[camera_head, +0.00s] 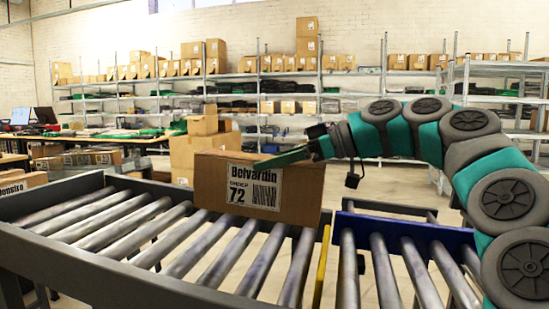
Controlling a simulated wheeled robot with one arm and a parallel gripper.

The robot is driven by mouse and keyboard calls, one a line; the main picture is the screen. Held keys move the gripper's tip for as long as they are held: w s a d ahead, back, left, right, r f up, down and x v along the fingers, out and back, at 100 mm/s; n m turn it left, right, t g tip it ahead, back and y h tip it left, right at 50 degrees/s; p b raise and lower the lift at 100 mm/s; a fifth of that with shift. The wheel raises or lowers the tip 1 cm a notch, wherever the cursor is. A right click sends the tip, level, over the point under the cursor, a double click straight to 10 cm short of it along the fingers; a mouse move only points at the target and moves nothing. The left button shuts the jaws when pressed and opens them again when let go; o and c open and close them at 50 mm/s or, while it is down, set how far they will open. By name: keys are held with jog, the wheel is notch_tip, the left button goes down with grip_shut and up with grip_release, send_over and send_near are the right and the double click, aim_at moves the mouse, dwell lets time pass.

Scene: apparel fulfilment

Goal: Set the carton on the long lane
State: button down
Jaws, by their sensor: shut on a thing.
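The carton (300,193) is a brown box with a white label reading "Belvardin ORDER 72" and a barcode. It is upright at the right end of the grey-framed roller lane (178,262), close to the yellow strip; I cannot tell whether its base touches the rollers. My gripper (285,158) is shut on the carton at its top edge, reaching in from the right. One green finger shows along the top; the other is hidden. A second roller lane with a blue frame (400,233) begins right of the yellow strip (321,268), and its rollers are empty.
The grey lane's rollers left of the carton are clear. Another carton (22,183) stands at the far left edge. Stacked boxes (203,125) stand behind the carton. Shelving with boxes and folded clothes lines the back wall. A laptop (20,116) sits on a table at left.

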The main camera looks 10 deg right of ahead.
aim_at(272, 198)
jog(key=shift+w+a+f+b, duration=0.1)
jog(key=shift+a+f+b, duration=0.05)
jog(key=shift+f+b, duration=1.55)
jog(key=shift+a+f+b, duration=0.1)
jog(key=shift+f+b, duration=1.05)
jog(key=shift+f, duration=1)
grip_release()
jog(key=shift+d, duration=0.1)
